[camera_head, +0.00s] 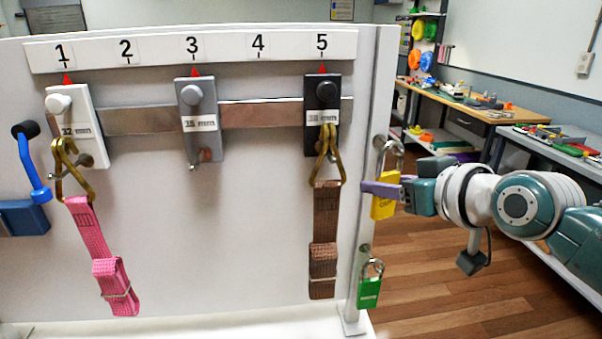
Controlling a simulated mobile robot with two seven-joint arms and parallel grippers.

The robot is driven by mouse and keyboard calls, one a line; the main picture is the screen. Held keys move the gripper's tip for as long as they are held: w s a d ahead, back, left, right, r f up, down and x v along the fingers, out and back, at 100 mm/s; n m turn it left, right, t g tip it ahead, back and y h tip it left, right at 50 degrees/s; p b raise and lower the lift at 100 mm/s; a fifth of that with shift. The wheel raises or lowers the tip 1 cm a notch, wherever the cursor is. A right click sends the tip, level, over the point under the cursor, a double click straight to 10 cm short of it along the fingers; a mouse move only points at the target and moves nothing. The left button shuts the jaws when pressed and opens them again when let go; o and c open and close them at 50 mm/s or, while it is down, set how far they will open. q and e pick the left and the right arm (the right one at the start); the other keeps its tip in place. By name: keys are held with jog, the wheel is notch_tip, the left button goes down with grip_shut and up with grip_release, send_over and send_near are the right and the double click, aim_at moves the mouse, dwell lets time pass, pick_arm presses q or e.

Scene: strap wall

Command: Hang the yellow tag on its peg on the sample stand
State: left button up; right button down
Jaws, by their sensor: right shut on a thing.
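The yellow tag (383,209) is padlock-shaped with a grey metal shackle (391,146) at its top. It is upright at the right edge of the white board. My right gripper (384,190), with purple fingers, comes in from the right and is shut on the yellow body. A grey peg (379,141) on the sample stand (358,200) shows at the shackle's upper left. I cannot tell whether the shackle is around the peg or just in front of it. My left gripper is not in view.
A green tag (369,290) hangs from a lower peg (365,250) below the yellow one. A pink strap (88,228) and a brown strap (325,215) hang on the board. A blue lever (31,165) is at far left. Workbenches (455,108) stand behind my right arm.

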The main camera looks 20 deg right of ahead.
jog(key=shift+c, duration=1.3)
grip_release()
jog(key=shift+s, duration=0.15)
jog(key=v, duration=1)
jog(key=s+a+f+n+g, duration=0.1)
jog(key=s+a+f+g, duration=0.25)
jog(key=s, duration=0.35)
jog(key=s+a+f+g, duration=0.2)
jog(key=s+a+g, duration=0.15)
jog(key=s, duration=0.35)
jog(key=s+a+f+n+g, duration=0.1)
jog(key=s+a+f+g, duration=0.25)
jog(key=s, duration=0.35)
notch_tip(320, 180, up, 26)
jog(key=w+p, duration=0.1)
jog(key=p, duration=2.5)
jog(key=shift+w+r+t, duration=0.1)
jog(key=shift+r+t, duration=0.05)
jog(key=shift+t, duration=0.1)
